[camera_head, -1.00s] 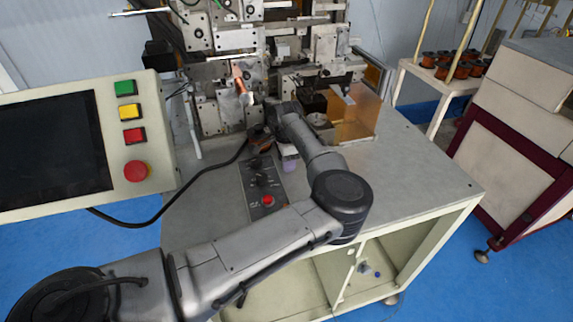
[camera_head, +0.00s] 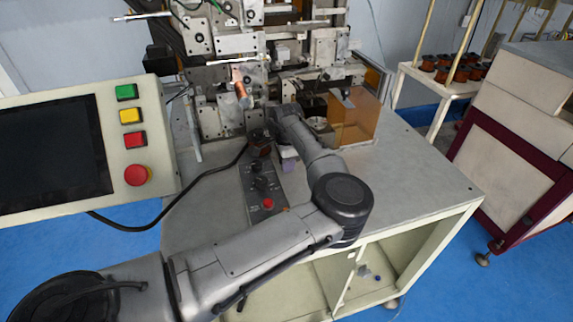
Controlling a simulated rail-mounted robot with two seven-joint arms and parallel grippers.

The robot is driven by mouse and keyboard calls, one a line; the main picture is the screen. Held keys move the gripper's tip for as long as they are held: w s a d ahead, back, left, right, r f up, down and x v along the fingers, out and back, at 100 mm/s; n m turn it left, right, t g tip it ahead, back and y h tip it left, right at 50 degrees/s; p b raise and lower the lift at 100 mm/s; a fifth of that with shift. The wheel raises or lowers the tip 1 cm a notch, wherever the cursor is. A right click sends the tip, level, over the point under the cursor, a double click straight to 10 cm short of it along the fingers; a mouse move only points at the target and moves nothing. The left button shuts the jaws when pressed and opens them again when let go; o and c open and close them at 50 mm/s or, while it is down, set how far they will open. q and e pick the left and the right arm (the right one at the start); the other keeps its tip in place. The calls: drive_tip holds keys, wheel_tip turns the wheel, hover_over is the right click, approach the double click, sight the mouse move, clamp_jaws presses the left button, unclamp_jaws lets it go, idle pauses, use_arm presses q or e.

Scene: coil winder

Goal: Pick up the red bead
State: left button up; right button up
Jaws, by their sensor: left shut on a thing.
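My left arm reaches over the table from the lower left and bends at its elbow. Its gripper (camera_head: 264,138) is at the far end, near the winder's lower front, small, dark and partly hidden by the wrist. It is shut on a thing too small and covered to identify. I cannot make out the red bead with certainty. A tiny orange-red spot (camera_head: 286,209) shows on the table beside the forearm, too small to name. My right gripper is not in view.
The coil winder (camera_head: 228,113) stands at the back of the table (camera_head: 420,170). A panel with a red button (camera_head: 268,204) lies left of the forearm. An amber guard (camera_head: 352,118) stands at the back. The pendant (camera_head: 133,145) is at left. The table's right side is clear.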

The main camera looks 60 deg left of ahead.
use_arm(q)
wheel_tip(320, 180, up, 28)
drive_tip(key=p, duration=0.5)
drive_tip(key=shift+f, duration=0.25)
